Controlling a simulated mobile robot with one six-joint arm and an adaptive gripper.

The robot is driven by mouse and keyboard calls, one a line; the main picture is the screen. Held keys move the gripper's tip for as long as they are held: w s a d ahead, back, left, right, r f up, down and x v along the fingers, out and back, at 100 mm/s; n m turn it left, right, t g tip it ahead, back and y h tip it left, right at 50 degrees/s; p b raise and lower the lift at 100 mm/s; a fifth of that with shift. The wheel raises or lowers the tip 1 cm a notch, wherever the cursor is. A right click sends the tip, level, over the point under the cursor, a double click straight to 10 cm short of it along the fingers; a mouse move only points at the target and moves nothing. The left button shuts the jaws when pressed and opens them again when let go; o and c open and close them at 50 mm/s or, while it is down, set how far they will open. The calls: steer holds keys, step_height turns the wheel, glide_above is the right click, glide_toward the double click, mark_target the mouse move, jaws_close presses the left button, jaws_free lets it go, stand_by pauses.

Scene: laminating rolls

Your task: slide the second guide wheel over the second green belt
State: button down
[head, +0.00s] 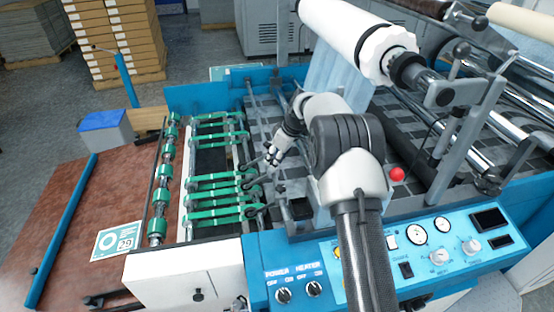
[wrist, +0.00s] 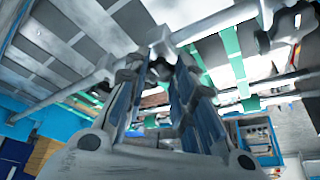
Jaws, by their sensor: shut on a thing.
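My gripper (head: 274,157) is at the right ends of the green belts, over the guide-wheel bar. In the wrist view its two fingers (wrist: 158,75) close around a small grey part on the bar. I take this to be a guide wheel's holder, mostly hidden by the fingers. Several green belts (head: 216,181) run left to right across the feeder, with a gap between the far pair and the near group. Guide wheels on dark arms (head: 257,209) sit near the belts' right ends. I cannot tell whether the held wheel is over a belt. Green belts (wrist: 236,66) also show in the wrist view.
A blue control panel (head: 400,258) with knobs and gauges lies in front. A large white film roll (head: 345,35) and metal rollers stand behind and right of my arm. A red ball-topped lever (head: 397,174) is close right of my arm. The brown table (head: 85,215) is left.

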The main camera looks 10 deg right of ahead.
steer(key=shift+w, duration=0.65)
steer(key=c, duration=1.3)
jaws_free()
steer(key=v, duration=1.2)
